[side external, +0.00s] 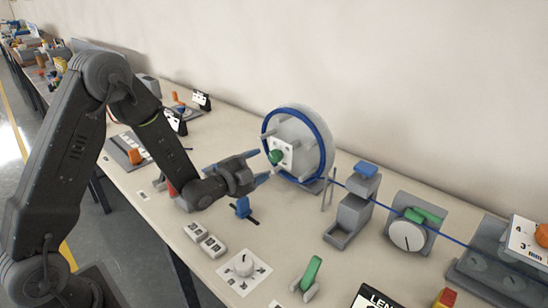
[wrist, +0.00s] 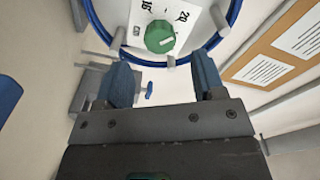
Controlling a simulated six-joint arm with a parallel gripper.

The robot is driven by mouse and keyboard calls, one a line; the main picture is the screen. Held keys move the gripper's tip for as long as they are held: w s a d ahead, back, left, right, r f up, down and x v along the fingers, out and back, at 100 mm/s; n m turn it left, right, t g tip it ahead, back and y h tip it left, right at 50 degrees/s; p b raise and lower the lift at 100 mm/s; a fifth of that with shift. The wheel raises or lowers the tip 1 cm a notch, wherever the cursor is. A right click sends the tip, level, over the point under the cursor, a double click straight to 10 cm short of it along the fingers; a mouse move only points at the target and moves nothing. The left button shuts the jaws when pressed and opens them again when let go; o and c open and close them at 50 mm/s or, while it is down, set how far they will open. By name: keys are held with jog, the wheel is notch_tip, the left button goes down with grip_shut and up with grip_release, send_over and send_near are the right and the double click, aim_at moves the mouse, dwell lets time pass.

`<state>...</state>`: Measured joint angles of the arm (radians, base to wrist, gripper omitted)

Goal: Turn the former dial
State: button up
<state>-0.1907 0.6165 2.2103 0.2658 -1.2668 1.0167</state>
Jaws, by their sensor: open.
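The former dial (side external: 277,156) is a green knob on a white plate on the face of a round grey former (side external: 307,125) with a blue rim. In the wrist view the dial (wrist: 160,37) has a pale pointer mark, and the numbers 16 and 20 show on its plate. My gripper (side external: 256,168) is open and empty, to the left of the dial and pointing at the former. In the wrist view its two blue fingers (wrist: 162,72) stand apart below the dial, one to each side, with a gap to it.
Pegs stick out around the former's rim. A blue-handled lever (side external: 242,207) stands on the table below my gripper. A grey stand with a blue top (side external: 352,205) and a white dial with a green part (side external: 408,232) are to the right. A white knob (side external: 243,265) is at the front.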

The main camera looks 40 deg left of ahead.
aim_at(273, 158)
jog(key=w, duration=0.6)
jog(key=shift+w+d, duration=0.1)
jog(key=shift+d, duration=0.1)
jog(key=c, duration=0.9)
jog(key=shift+n, duration=0.3)
jog(key=n, duration=0.4)
jog(key=shift+n, duration=2.2)
jog(key=shift+t, duration=0.3)
